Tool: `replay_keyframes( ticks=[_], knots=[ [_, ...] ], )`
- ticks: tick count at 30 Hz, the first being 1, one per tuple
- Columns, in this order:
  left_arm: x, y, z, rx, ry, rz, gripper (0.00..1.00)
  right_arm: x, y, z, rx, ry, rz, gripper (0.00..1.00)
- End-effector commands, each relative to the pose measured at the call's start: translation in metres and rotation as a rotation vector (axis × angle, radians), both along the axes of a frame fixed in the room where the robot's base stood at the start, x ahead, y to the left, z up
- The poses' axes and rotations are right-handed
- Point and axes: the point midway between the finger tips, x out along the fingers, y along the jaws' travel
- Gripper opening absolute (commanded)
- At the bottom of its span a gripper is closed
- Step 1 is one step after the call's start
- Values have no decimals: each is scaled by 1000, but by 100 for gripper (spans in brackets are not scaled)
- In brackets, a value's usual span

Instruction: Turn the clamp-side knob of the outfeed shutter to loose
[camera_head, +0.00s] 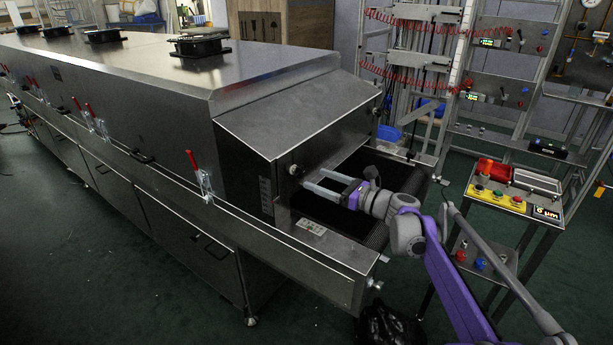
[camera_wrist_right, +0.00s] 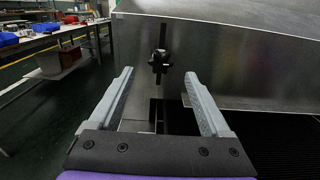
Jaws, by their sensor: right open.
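The outfeed shutter knob on the clamp side (camera_head: 294,170) is small and sits on the end face of the tunnel dryer, near the side with the red-handled clamps. In the right wrist view it is a dark, lobed knob (camera_wrist_right: 160,62) on a plain steel plate, with a vertical slot above it. My right gripper (camera_head: 314,179) points at this end face just right of the knob. In the wrist view its two fingers (camera_wrist_right: 159,76) are spread, with the knob beyond the gap between them, and nothing is held. My left gripper is not in view.
A red clamp (camera_head: 200,176) stands on the dryer's long side. The dark outfeed belt (camera_head: 345,226) lies under my right gripper, with a steel side rail (camera_head: 310,250) in front. A control stand (camera_head: 515,190) with buttons is at the right. Green floor is free at front left.

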Motion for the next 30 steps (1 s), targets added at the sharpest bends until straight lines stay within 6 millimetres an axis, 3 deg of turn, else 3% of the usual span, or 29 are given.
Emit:
replay_keyframes(
  ticks=[3, 9, 20, 30],
  knots=[
    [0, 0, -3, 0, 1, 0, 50, 13, 19, -1, -1, -1, 2, 82],
    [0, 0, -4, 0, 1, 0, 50, 26, 35, -1, -2, -1, 1, 82],
    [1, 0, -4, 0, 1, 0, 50, 28, 39, 0, -2, -1, 0, 82],
    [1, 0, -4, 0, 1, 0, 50, 28, 39, 0, -2, -1, 0, 20]
  ],
)
